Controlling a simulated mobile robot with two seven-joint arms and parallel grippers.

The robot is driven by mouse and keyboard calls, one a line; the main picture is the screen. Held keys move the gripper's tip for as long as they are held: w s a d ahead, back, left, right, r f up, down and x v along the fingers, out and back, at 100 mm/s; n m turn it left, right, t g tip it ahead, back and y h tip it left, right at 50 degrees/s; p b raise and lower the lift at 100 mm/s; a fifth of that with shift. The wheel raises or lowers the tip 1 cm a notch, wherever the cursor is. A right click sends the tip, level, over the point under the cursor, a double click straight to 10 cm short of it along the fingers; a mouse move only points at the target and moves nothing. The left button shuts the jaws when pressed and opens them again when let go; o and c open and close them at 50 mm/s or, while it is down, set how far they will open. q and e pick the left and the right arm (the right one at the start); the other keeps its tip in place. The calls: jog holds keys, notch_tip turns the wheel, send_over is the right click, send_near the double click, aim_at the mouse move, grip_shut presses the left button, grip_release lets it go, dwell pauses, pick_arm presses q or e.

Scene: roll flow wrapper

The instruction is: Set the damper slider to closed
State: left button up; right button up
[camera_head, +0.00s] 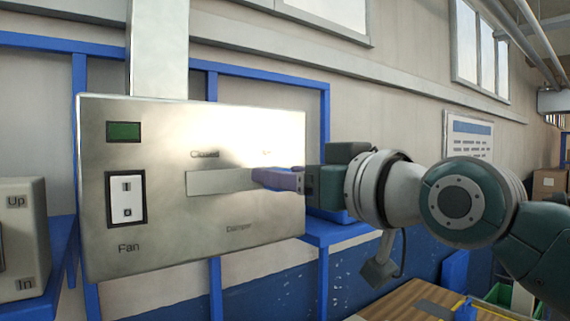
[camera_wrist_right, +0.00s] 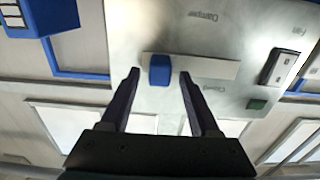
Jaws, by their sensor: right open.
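The damper slider's blue knob (camera_wrist_right: 160,70) sits near one end of its pale track (camera_wrist_right: 215,68), away from the "Closed" label (camera_wrist_right: 200,87) in the right wrist view. In the head view the track (camera_head: 218,182) runs sideways on the metal panel (camera_head: 240,135), with "Closed" above its left part; the knob is hidden behind my fingers at the right end. My right gripper (camera_wrist_right: 159,77) is open, its fingertips on either side of the knob with small gaps showing. It also shows in the head view (camera_head: 275,178). My left gripper is not in view.
A fan rocker switch (camera_head: 127,199) and green indicator (camera_head: 124,131) are on the panel's left. A box with Up and In labels (camera_head: 22,235) stands at far left. Blue frame posts (camera_head: 325,110) stand behind the panel. The panel face left of my gripper is clear.

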jog(key=shift+w, duration=0.1)
grip_shut()
dwell(0.6)
dwell(0.9)
